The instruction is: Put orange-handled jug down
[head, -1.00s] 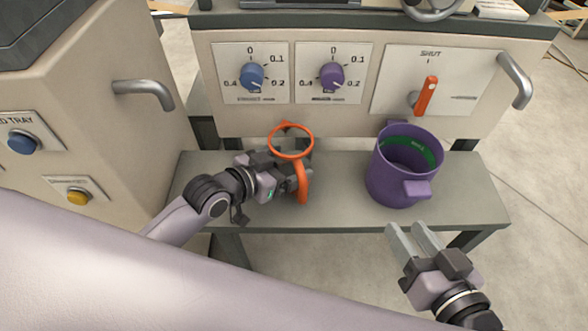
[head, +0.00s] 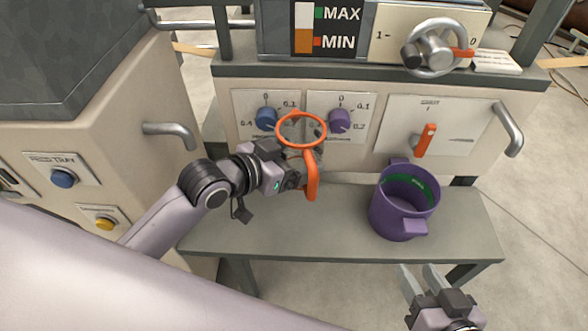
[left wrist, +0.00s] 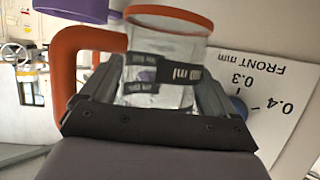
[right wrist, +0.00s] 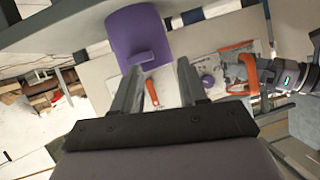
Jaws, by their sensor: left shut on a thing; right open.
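The clear jug with orange rim (head: 301,128) and orange handle (head: 312,176) is upright in the head view, apparently above the back of the grey bench (head: 270,235). My right gripper (head: 418,280) is open and empty in front of the bench, near the purple jug. The right wrist view shows its open fingers (right wrist: 160,90).
A purple jug (head: 400,222) with a green inner band stands on the bench's right part. Behind are a blue dial (head: 266,117), a purple dial (head: 340,120), an orange lever (head: 426,140) and a grey handle (head: 507,128). The bench's left and middle surface is clear.

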